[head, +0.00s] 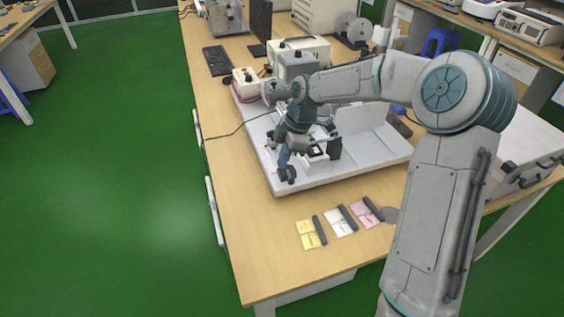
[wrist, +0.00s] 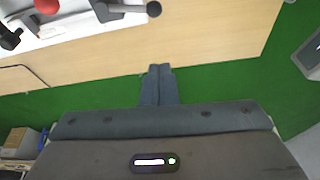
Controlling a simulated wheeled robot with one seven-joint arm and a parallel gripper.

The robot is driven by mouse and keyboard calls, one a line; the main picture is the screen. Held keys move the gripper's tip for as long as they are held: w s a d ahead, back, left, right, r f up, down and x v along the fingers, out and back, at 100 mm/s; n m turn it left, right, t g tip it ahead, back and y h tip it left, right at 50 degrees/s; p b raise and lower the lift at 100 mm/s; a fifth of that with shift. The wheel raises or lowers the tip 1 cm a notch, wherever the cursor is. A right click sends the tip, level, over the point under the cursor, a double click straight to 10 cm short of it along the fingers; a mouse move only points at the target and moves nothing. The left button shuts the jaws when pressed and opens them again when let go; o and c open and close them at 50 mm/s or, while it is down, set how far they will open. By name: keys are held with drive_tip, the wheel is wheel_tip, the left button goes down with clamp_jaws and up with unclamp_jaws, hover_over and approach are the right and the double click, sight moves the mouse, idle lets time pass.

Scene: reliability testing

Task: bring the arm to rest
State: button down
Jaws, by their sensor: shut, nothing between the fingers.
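My arm (head: 345,84) reaches from the right over the wooden table, bent at a large teal-ringed joint. My gripper (head: 283,158) points down above the left part of a white test fixture. In the wrist view my gripper's two fingers (wrist: 159,72) are pressed together with nothing between them. Below them are the table edge and the green floor. The head view does not clearly show how far the fingers are from the fixture.
Yellow, white and pink note pads with dark strips lie at the front of the table (head: 260,240). A keyboard (head: 217,60) and monitor stand behind. Green floor is clear at left.

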drive_tip(key=shift+s, duration=0.1)
idle(0.3)
drive_tip(key=s+d+r+m+t+h, duration=0.1)
drive_tip(key=s+d+r+m, duration=0.2)
drive_tip(key=s+m, duration=0.3)
drive_tip(key=s+d+r+m+t+h, duration=0.1)
drive_tip(key=s+d+r+m, duration=0.2)
drive_tip(key=s+d+m, duration=0.3)
drive_tip(key=s+d+r+m+t+h, duration=0.1)
drive_tip(key=s+d+r+m, duration=0.2)
drive_tip(key=s+m, duration=0.5)
drive_tip(key=s+d, duration=0.1)
drive_tip(key=s, duration=0.4)
drive_tip(key=shift+s+d+r+t, duration=0.15)
drive_tip(key=shift+s+t, duration=0.25)
